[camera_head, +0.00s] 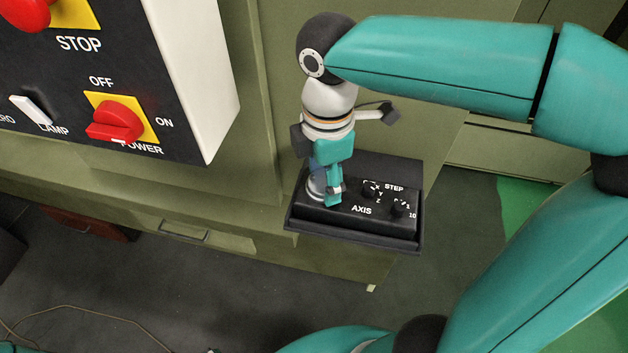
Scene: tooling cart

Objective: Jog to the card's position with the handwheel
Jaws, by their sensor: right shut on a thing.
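A black jog pendant (361,210) with AXIS and STEP labels sits in a dark tray (399,244) on the cart's side. The axis knob (370,190) and step knob (398,208) are on its right part. The handwheel (316,187) shows as a pale round edge on its left part, mostly hidden by my right gripper. My right gripper (332,198) points down and is shut at the handwheel; the exact grip is hidden. The card cannot be made out. My left gripper is not in view.
A control panel with a red STOP button (27,14), a white lamp switch (35,108) and a red POWER knob (116,121) juts out at the upper left. A drawer handle (183,232) is left of the tray. Open floor lies below.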

